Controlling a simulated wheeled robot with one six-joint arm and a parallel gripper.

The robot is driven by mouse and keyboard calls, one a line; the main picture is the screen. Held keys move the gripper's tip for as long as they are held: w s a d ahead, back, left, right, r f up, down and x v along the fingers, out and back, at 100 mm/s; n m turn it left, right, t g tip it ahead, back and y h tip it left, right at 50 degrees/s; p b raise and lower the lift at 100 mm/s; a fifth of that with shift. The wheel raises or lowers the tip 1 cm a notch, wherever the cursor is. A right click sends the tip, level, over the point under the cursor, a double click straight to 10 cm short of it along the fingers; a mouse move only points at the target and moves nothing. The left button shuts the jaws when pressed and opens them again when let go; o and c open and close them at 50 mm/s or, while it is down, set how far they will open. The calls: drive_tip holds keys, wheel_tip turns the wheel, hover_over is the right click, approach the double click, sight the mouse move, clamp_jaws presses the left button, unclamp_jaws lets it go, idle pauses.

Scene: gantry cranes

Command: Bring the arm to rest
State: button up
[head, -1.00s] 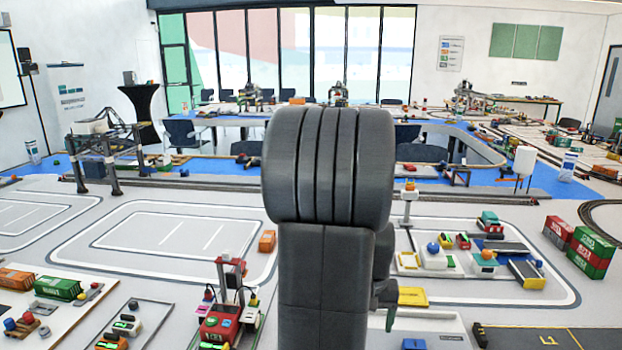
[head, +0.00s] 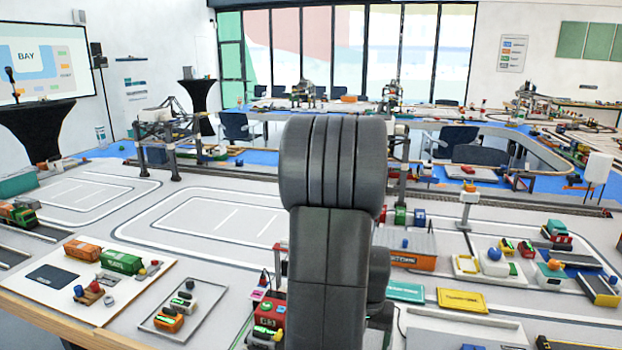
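My arm (head: 330,170) stands upright in the middle of the head view, with its dark grey rounded joint at the top and a thick link below. Its lower part runs out of the bottom of the picture. My gripper does not show; the arm links may hide it, so I cannot see its fingers or anything in them.
A table layout with white-lined bays spreads ahead. A tray with an orange container (head: 83,250) and a green container (head: 122,262) lies at left. A yellow plate (head: 462,300) lies at right.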

wheel_tip(320, 180, down, 3)
drive_tip(key=shift+f, duration=0.15)
drive_tip(key=shift+w+r, duration=0.15)
drive_tip(key=shift+r, duration=1.5)
